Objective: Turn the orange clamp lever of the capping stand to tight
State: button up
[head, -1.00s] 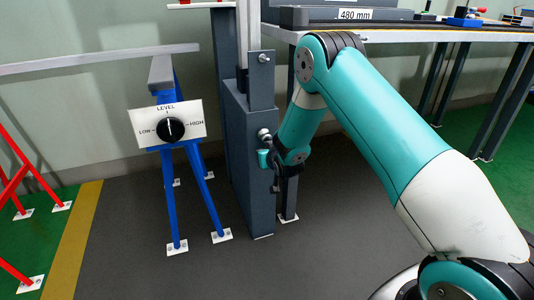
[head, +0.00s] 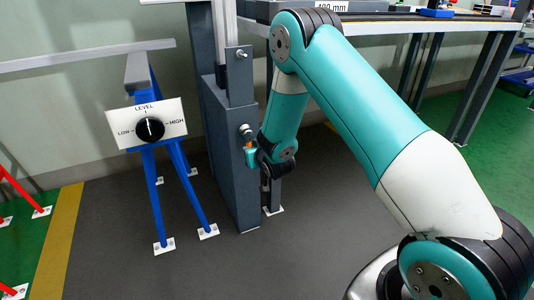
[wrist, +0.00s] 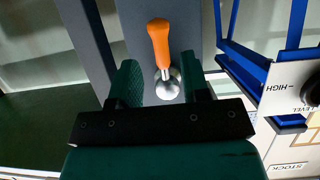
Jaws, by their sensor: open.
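The orange clamp lever (wrist: 159,42) is clear in the wrist view, its handle pointing up in the picture from a round silver hub (wrist: 167,84). The hub is on the dark grey post of the capping stand (head: 228,172). In the head view only a small orange bit of the lever (head: 249,144) shows, below the silver knob. My gripper (wrist: 158,64) is open, with one green finger on each side of the lever's lower part and hub. I see no clear contact. It also shows in the head view (head: 252,157), close to the post. No tight mark is visible.
A blue stand with a LEVEL dial (head: 149,129) is left of the post, and the dial plate shows at the wrist view's right. A long grey rail (head: 85,57) runs left. A workbench (head: 400,26) stands behind my arm. Dark floor (head: 110,240) is open in front.

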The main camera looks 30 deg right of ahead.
jog(key=b+v, duration=0.2)
jog(key=v, duration=1)
jog(key=shift+s+b, duration=0.15)
jog(key=shift+b, duration=0.25)
jog(key=shift+r, duration=0.25)
